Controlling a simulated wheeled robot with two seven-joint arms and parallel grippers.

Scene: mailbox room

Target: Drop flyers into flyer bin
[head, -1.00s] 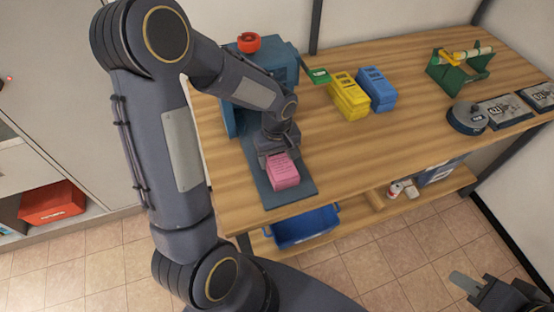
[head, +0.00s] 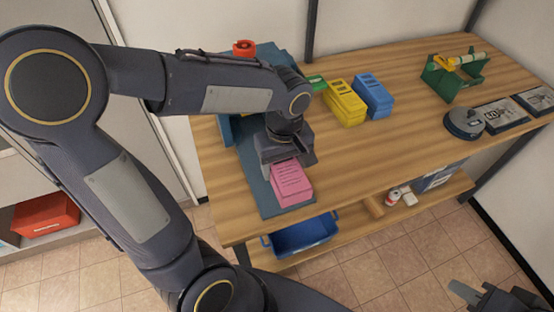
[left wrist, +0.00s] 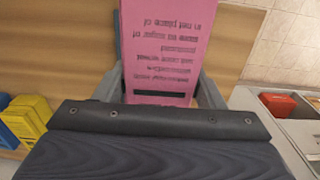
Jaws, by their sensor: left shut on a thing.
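A pink stack of flyers (head: 292,184) with printed lines is at the front left of the table, above or on the dark mat. My left gripper (head: 284,164) is shut on its far end. The stack also shows between the fingers in the left wrist view (left wrist: 165,45). I cannot tell how far it is above the mat. A blue bin (head: 303,240) sits on the lower shelf under the table's front left; no label shows. My right gripper (head: 468,292) is at the bottom right corner, away from the table, and partly cut off.
The wooden table (head: 380,155) is clear in the middle. A yellow stack (head: 345,104) and a blue stack (head: 373,97) stand behind it. A green holder (head: 453,80) and a round grey device (head: 464,123) are at the right. A red box (head: 45,215) is in the left cabinet.

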